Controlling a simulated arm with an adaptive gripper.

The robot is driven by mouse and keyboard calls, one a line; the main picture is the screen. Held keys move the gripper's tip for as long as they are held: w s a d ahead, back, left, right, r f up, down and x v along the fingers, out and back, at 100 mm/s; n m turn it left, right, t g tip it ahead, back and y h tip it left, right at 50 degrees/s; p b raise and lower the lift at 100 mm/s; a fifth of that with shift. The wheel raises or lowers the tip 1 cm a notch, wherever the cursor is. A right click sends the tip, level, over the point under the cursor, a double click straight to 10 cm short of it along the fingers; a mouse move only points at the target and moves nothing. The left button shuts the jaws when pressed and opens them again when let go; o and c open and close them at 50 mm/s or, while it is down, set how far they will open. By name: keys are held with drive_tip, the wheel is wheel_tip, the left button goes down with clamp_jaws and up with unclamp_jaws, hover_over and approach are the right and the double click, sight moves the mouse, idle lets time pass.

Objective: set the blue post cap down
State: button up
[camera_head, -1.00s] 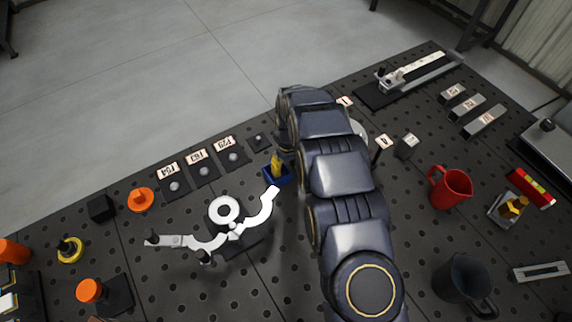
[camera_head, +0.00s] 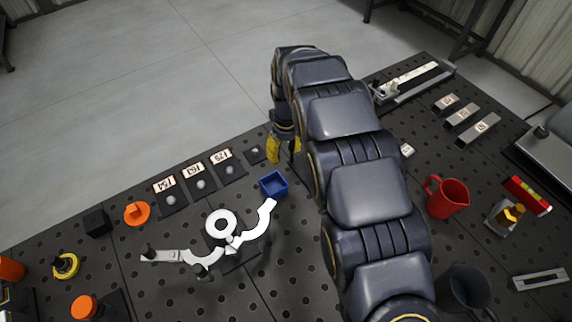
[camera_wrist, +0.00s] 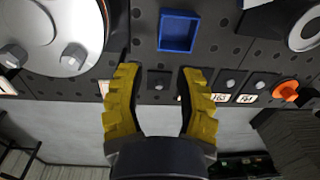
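The blue post cap (camera_head: 274,184) is a small square, open-topped piece. It rests on the dark perforated bench top, just behind the tip of the white curved arm. It also shows whole in the wrist view (camera_wrist: 160,31), beyond my fingertips and apart from them. My gripper (camera_head: 284,150) has yellow ridged fingers and is raised behind the cap in the head view. In the wrist view my gripper (camera_wrist: 158,76) is spread open, with nothing between the fingers. My arm hides part of the bench to the right.
A white curved fixture (camera_head: 245,228) with a ring stands in front of the cap. Labelled dark plates (camera_head: 201,186) with round knobs lie to the left, near an orange piece (camera_head: 137,213). A red mug (camera_head: 447,197) stands right of my arm.

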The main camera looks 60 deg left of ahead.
drive_tip(key=w+d+r+m, duration=0.4)
drive_tip(key=w+d+r, duration=0.5)
drive_tip(key=d, duration=0.4)
drive_tip(key=d+r+m, duration=0.3)
drive_tip(key=d, duration=0.5)
drive_tip(key=d+r+m, duration=0.2)
drive_tip(key=d+r, duration=0.2)
drive_tip(key=d, duration=0.4)
drive_tip(key=s+d+r+m+g, duration=0.1)
drive_tip(key=s+d+r+m, duration=0.1)
drive_tip(key=s+d+m, duration=0.7)
drive_tip(key=s+d, duration=0.8)
drive_tip(key=d, duration=0.2)
drive_tip(key=shift+s, duration=0.2)
